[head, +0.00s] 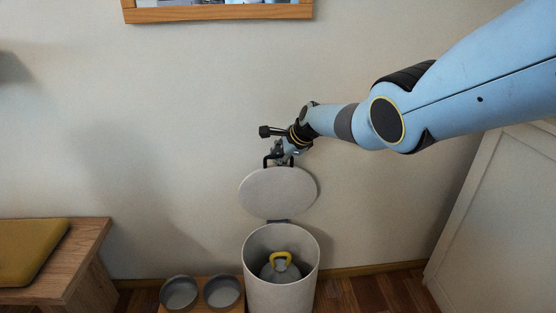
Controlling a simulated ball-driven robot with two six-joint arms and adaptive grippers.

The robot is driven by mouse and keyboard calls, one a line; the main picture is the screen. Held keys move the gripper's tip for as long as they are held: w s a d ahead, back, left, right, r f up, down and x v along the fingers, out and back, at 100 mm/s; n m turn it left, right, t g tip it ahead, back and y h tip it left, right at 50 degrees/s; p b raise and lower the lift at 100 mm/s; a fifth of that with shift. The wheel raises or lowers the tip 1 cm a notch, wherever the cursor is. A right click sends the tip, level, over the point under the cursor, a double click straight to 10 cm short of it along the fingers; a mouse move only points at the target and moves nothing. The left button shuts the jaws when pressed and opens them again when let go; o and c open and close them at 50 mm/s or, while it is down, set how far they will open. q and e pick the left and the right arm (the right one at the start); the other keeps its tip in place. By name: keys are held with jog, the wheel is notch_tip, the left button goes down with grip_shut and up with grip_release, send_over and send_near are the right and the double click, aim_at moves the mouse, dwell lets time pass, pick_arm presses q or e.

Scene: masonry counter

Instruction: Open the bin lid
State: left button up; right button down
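The pale round bin (281,292) stands on the floor against the wall. Its lid (278,192) is raised, standing up above the back rim at the dark hinge (279,221). The bin's mouth is uncovered. Whether the fingertips touch the lid is too small to tell. My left gripper is not in view.
Two grey bowls (180,292) (223,291) sit on a low wooden stand left of the bin. A wooden bench (85,237) with a yellow cushion (28,250) is at the left. A white panelled cabinet (505,220) is at the right. Floor is free between bin and cabinet.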

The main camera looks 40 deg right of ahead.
jog(key=c, duration=2)
grip_release()
jog(key=shift+w+d+r, duration=0.3)
jog(key=shift+w+r, duration=0.05)
jog(key=shift+r, duration=0.2)
jog(key=o, duration=0.4)
jog(key=shift+o, duration=1.1)
jog(key=shift+s, duration=0.1)
jog(key=shift+a+f, duration=0.1)
jog(key=shift+f, duration=0.05)
jog(key=shift+s, duration=0.1)
jog(key=shift+s, duration=0.1)
jog(key=shift+v, duration=0.95)
jog(key=v, duration=0.9)
jog(key=shift+s+r, duration=0.25)
jog(key=shift+r, duration=0.1)
